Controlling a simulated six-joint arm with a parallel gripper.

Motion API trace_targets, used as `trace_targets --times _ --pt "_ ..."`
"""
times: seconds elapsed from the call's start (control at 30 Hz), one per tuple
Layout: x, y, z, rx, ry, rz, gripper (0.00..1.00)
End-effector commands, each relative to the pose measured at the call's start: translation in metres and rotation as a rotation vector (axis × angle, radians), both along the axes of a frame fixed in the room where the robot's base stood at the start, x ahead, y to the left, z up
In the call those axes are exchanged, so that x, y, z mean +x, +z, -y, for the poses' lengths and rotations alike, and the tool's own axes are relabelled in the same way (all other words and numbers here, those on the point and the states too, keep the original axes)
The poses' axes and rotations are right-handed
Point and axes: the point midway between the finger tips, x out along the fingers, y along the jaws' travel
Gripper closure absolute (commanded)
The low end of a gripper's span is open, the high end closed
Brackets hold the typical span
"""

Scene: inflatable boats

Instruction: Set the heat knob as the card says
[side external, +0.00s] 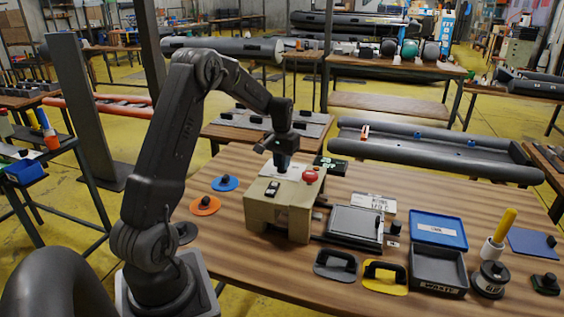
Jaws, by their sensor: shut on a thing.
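A beige heat-control box (265,208) stands on the wooden table, with a red button (309,177) at its top right and a small black switch (272,188) on its sloped front. My gripper (281,166) points down at the top of the box, left of the red button. It is shut on what seems to be the heat knob, which the fingers hide. The knob's setting cannot be read. A white printed card (373,203) stands behind the flat grey plate device; its writing is too small to read surely.
A grey plate device (353,226), black and yellow handled tools (385,277), a blue lid (438,230), a dark bin (438,272) and a glue pot (490,279) crowd the right. Orange (204,206) and blue (225,183) discs lie left of the box. The table's front left is clear.

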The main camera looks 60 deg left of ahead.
Motion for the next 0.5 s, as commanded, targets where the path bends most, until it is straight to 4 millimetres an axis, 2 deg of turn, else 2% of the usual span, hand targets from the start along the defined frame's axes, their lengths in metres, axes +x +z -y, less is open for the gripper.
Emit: trace_targets --times 0.5 --pt "0.0003 0.0012 -0.0002 0.001 -0.446 0.002 1.0"
